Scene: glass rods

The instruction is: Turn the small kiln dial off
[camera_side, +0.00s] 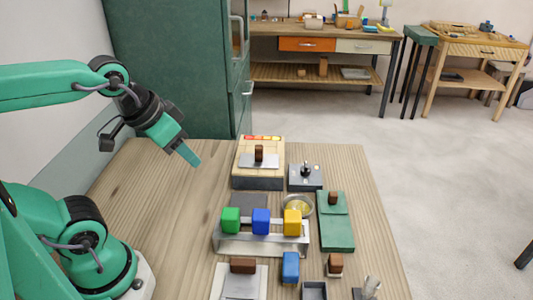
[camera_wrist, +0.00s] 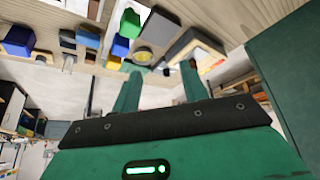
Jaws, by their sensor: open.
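A small cream brick kiln (camera_side: 258,178) with a glowing red-orange strip along its back top edge stands at the back of the wooden table. A steel plate with a brown handle (camera_side: 259,153) lies on top of it. Beside it on the right is a grey box with a black dial knob (camera_side: 305,170); its exact setting is too small to read. My gripper (camera_side: 192,158) is open and empty, above the table to the left of the kiln and apart from it. In the wrist view, my gripper's two fingers (camera_wrist: 161,78) point towards the kiln (camera_wrist: 195,48).
A metal rack (camera_side: 262,243) with green, blue and yellow blocks stands in front of the kiln. A round dish (camera_side: 298,205), a green case (camera_side: 336,233) and a blue block (camera_side: 290,267) are near it. A green cabinet (camera_side: 170,70) stands behind. The table's left side is clear.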

